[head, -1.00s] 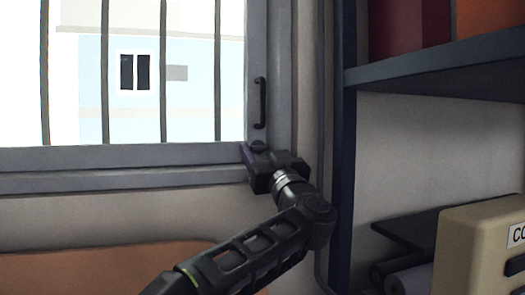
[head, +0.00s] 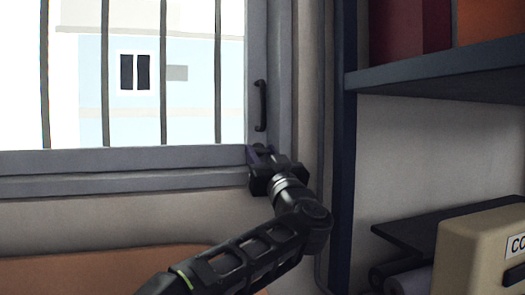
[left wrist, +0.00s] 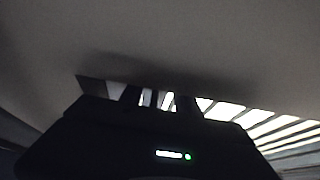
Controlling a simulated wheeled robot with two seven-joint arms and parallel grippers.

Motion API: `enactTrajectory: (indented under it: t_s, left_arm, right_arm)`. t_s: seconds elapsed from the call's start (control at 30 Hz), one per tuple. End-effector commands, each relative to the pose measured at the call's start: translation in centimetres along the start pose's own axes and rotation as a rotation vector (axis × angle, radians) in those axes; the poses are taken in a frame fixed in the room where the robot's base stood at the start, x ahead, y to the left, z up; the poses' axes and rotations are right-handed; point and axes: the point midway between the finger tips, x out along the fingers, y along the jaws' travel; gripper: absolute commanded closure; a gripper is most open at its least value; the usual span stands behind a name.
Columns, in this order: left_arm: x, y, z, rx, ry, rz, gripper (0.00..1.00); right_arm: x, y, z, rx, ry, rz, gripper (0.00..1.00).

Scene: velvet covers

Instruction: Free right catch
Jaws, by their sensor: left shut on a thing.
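The right catch (head: 258,147) is a small dark piece at the lower right corner of the window frame, just below the black handle. My left gripper (head: 262,158) is at that corner and shut on the catch. Its fingers and body hide most of the catch. In the left wrist view the gripper (left wrist: 158,98) shows as dark shapes against bright bars, and the catch cannot be made out there. My right gripper is not in view.
The window's black pull handle (head: 260,105) is right above my left gripper. A dark shelf unit (head: 343,190) stands close to the right of my wrist. A beige box (head: 470,250) sits at the lower right. Bars cross the window.

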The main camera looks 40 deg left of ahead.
Motion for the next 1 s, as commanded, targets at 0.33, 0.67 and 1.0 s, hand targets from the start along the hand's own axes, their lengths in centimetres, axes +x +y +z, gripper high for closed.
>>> enactTrajectory:
  t_s: [0.33, 0.67, 1.0]
  left_arm:
    - [0.0, 0.0, 0.0, 0.004, 0.001, 0.001, 0.53]
    - [0.0, 0.0, 0.0, 0.003, 0.001, 0.000, 0.40]
    - [-2.5, 0.0, 0.2, 0.000, 0.002, 0.002, 0.40]
  right_arm:
    - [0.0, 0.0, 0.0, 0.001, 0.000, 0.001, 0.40]
    - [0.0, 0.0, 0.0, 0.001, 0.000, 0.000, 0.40]
    - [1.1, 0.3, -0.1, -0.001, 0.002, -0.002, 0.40]
